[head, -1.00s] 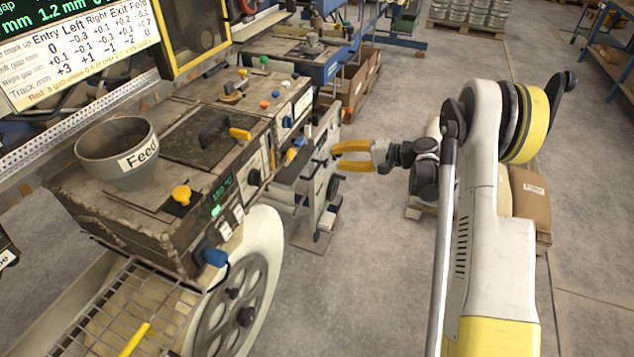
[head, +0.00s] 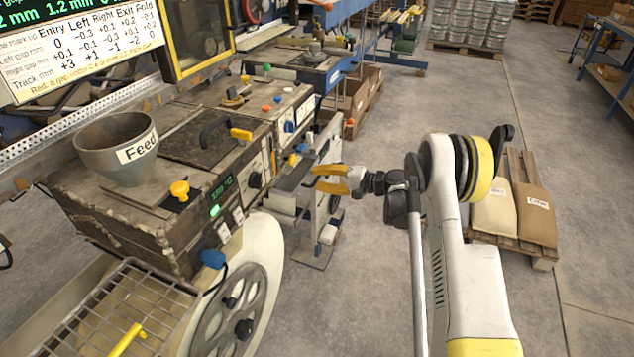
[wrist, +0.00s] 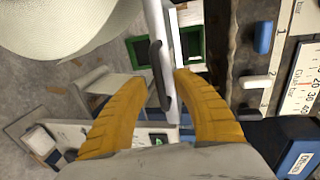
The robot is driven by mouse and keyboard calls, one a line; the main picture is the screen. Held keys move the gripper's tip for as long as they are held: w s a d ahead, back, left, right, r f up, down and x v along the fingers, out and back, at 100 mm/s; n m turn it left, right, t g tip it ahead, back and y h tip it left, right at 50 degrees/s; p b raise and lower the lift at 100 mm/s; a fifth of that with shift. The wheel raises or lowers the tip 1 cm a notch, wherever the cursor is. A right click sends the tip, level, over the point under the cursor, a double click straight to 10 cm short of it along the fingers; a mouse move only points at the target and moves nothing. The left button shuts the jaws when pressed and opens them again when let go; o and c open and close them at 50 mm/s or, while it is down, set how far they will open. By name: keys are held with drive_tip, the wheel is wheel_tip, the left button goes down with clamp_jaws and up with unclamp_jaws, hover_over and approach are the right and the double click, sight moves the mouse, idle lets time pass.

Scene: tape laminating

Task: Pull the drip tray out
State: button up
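A grey, tray-like part (head: 291,181) sticks out low from the side of the worn machine in the head view; it appears to be the drip tray. In the wrist view a pale narrow edge with a dark handle (wrist: 158,75) runs between my fingers; it appears to be the tray's front. My gripper (head: 315,180) has yellow fingers, spread open, close to the tray's right side. In the wrist view my gripper (wrist: 163,84) has one finger on each side of the handle, with gaps showing. I cannot tell whether either finger touches it.
The machine (head: 130,225) fills the left, with a feed hopper (head: 117,150), a large wheel (head: 232,318) and a wire rack (head: 100,315). A pallet with sacks (head: 515,215) stands behind my arm.

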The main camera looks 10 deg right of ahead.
drive_tip(key=shift+w+a, duration=0.1)
drive_tip(key=shift+a, duration=0.05)
clamp_jaws()
drive_tip(key=shift+s+d, duration=0.2)
drive_tip(key=shift+d, duration=0.15)
unclamp_jaws()
